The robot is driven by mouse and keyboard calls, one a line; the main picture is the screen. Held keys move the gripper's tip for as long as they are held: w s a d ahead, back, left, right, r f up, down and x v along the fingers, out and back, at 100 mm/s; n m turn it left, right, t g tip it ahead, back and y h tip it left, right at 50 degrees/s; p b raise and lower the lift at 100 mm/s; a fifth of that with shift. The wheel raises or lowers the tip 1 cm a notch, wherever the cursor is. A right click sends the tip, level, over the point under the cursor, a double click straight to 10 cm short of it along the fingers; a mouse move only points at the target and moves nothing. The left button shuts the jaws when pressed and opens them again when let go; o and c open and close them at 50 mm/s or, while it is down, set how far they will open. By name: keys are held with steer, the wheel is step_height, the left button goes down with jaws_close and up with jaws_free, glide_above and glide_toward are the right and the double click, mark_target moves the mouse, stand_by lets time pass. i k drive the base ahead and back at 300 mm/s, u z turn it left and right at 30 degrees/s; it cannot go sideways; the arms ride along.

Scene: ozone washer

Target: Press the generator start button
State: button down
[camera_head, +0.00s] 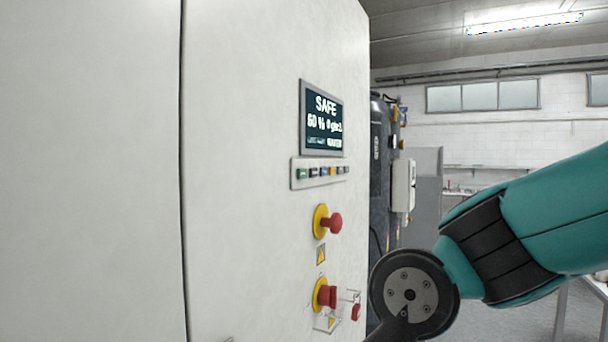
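A tall white cabinet (250,120) fills the left and middle of the view. A display (322,118) on it reads "SAFE" and "WATER", with other text partly legible. Below the display is a pale strip (297,185) with a row of several small coloured buttons. The leftmost is a green button (302,174). Their labels are too small to read, so I cannot tell which is the generator start button. My arm comes in from the right, and its grey round joint is low, right of the cabinet's controls. My gripper is not in view.
Below the strip are a red mushroom knob (335,222) on a yellow base and a red switch (328,297) on another. A smaller red part (356,312) sits lower right. A dark tank (381,150) and white box (403,186) stand behind. A bench stands far right.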

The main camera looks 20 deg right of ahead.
mark_target(302, 172)
steer(key=k, duration=1.35)
steer(key=z, duration=0.65)
steer(key=i, duration=1.3)
steer(key=u, duration=0.7)
